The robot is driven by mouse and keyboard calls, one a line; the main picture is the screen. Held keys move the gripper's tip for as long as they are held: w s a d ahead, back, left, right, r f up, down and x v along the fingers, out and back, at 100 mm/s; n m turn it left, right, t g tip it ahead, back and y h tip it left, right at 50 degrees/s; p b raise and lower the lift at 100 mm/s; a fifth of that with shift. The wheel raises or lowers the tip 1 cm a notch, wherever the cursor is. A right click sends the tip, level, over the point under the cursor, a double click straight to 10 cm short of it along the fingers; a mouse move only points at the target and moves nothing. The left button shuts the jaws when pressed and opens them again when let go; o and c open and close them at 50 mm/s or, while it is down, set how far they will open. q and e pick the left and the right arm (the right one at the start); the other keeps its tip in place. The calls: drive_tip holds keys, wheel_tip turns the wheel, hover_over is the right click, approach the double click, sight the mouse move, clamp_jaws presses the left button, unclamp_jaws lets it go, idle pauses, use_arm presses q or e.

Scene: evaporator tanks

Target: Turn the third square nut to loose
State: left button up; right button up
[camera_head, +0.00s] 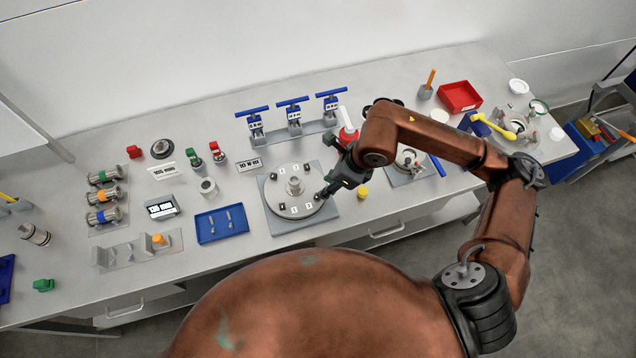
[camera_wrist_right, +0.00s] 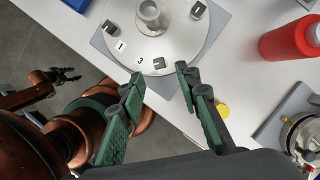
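A round metal plate (camera_head: 277,199) with a central hub stands on a grey square base (camera_head: 282,226). It carries several small dark square nuts and white number labels. In the right wrist view the plate (camera_wrist_right: 172,40) is at the top. A label 3 (camera_wrist_right: 142,60) lies near its rim, beside a dark square nut (camera_wrist_right: 159,63). My right gripper (camera_wrist_right: 160,73) is open, its green-padded fingertips on either side of this nut, apart from it in the picture. In the head view the right gripper (camera_head: 324,192) is at the plate's right edge. My left gripper (camera_wrist_right: 65,75) shows small in the wrist view.
A blue tray (camera_head: 207,238) is left of the plate, and a blue-handled valve rack (camera_head: 311,129) is behind it. A red bottle (camera_head: 347,134) and yellow cap (camera_head: 363,191) are near my right gripper. Bare table lies in front of the tray.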

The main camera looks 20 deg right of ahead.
sight(320, 199)
drive_tip(key=x, duration=0.5)
drive_tip(key=shift+s+f, duration=0.1)
drive_tip(key=shift+f, duration=0.4)
drive_tip(key=shift+a+f+p, duration=0.1)
drive_tip(key=shift+f+p, duration=0.15)
drive_tip(key=shift+p, duration=0.05)
drive_tip(key=shift+f, duration=0.2)
drive_tip(key=shift+a, duration=0.1)
drive_tip(key=c, duration=0.6)
use_arm(q)
drive_tip(key=shift+s+r, duration=0.15)
drive_tip(key=shift+s, duration=0.4)
drive_tip(key=shift+s+r, duration=0.15)
drive_tip(key=shift+s, duration=0.4)
use_arm(e)
clamp_jaws()
